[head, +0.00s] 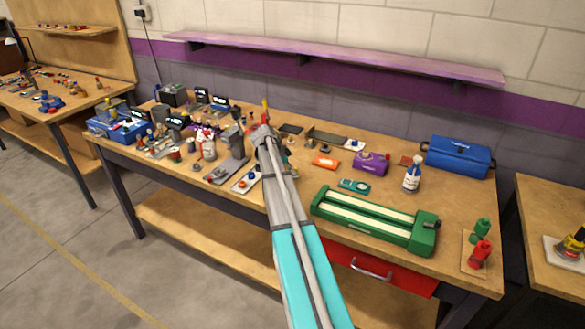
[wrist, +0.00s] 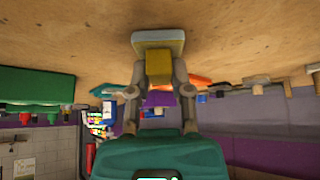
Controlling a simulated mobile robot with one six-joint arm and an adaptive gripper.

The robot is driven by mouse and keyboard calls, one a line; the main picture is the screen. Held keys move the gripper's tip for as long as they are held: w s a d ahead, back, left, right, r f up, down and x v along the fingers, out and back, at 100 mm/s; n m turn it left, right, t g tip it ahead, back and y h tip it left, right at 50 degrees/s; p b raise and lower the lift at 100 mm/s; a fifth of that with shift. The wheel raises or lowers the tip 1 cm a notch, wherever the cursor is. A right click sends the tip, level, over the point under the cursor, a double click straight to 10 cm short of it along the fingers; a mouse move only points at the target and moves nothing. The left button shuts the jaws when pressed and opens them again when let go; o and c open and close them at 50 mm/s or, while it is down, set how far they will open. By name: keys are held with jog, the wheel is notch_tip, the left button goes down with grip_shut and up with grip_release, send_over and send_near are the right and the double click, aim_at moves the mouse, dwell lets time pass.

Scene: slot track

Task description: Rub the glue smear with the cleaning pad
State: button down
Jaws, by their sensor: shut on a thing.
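My gripper (wrist: 159,72) is shut on the yellow grip of the cleaning pad (wrist: 158,40). The pad has a pale grey-white face with a yellow edge and points away from the jaws toward the wooden tabletop. I cannot tell whether the pad touches the wood. In the head view my gripper (head: 262,134) is over the middle of the workbench, and my arm hides most of it and the pad. I cannot make out the glue smear in either view.
Right of my arm are a green two-channel track (head: 375,221), an orange item (head: 325,162), a purple item (head: 371,163), a spray bottle (head: 412,176) and a blue toolbox (head: 459,155). Left of it is a dark stand (head: 232,163) amid clutter. Bare wood lies right of the spray bottle.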

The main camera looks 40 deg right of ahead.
jog(key=shift+s+a+f, duration=0.1)
jog(key=shift+s+a, duration=0.15)
jog(key=shift+a, duration=0.25)
jog(key=shift+s+a, duration=0.2)
jog(key=shift+a, duration=0.3)
notch_tip(320, 180, up, 6)
jog(key=p, duration=0.6)
notch_tip(320, 180, up, 3)
jog(key=p, duration=0.3)
dwell(0.5)
